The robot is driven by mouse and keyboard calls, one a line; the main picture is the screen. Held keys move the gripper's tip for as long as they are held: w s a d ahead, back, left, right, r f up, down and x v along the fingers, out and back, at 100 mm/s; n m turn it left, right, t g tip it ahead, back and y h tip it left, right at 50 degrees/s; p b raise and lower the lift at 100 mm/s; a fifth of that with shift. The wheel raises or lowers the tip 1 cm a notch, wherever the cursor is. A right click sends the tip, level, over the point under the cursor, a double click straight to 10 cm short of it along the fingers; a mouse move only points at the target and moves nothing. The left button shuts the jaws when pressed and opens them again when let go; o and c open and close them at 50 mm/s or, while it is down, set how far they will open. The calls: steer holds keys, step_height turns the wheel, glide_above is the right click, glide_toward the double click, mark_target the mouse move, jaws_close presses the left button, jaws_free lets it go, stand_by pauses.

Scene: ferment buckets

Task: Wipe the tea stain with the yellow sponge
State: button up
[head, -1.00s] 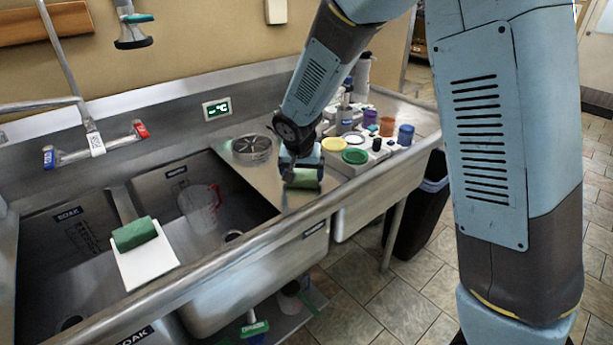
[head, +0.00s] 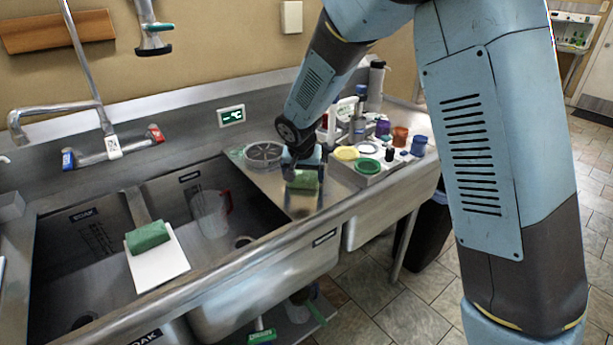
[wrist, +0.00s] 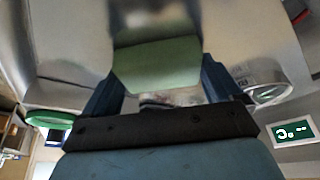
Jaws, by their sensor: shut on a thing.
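My gripper (head: 301,168) is shut on a green sponge (head: 304,180) at the steel drainboard (head: 270,182), right of the sink basins. In the wrist view the sponge (wrist: 157,66) shows as a pale green block between the two dark blue fingers. It is low over the steel; I cannot tell whether it presses on it. No clearly yellow sponge shows. Another green sponge (head: 147,236) lies on a white board (head: 158,264) over the left part of the sink, away from my gripper. I cannot make out a tea stain; it may be hidden under the sponge or gripper.
A round metal strainer (head: 263,153) lies left of my gripper. To the right stands a grey tray with a yellow lid (head: 346,153), a green lid (head: 367,166) and several small coloured containers. A clear jug (head: 209,212) stands in the basin. The steel front rim runs nearby.

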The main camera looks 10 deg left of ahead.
mark_target(297, 171)
steer(key=shift+w+a, duration=2.3)
steer(key=shift+w, duration=0.05)
steer(key=shift+s+d+r, duration=0.15)
steer(key=shift+s+d, duration=1)
steer(key=shift+s, duration=0.05)
steer(key=shift+s+d+f, duration=0.2)
steer(key=shift+s+d, duration=1.65)
steer(key=shift+s, duration=0.1)
steer(key=shift+s+d+r, duration=0.15)
steer(key=shift+s+d, duration=1.6)
steer(key=shift+s, duration=0.05)
steer(key=shift+s+a, duration=0.9)
steer(key=shift+s, duration=0.05)
steer(key=shift+w+a+f, duration=0.2)
steer(key=shift+w+a, duration=2.55)
steer(key=shift+w, duration=0.05)
steer(key=shift+w+a+r, duration=0.15)
steer(key=shift+w+a, duration=1.9)
steer(key=shift+w, duration=0.15)
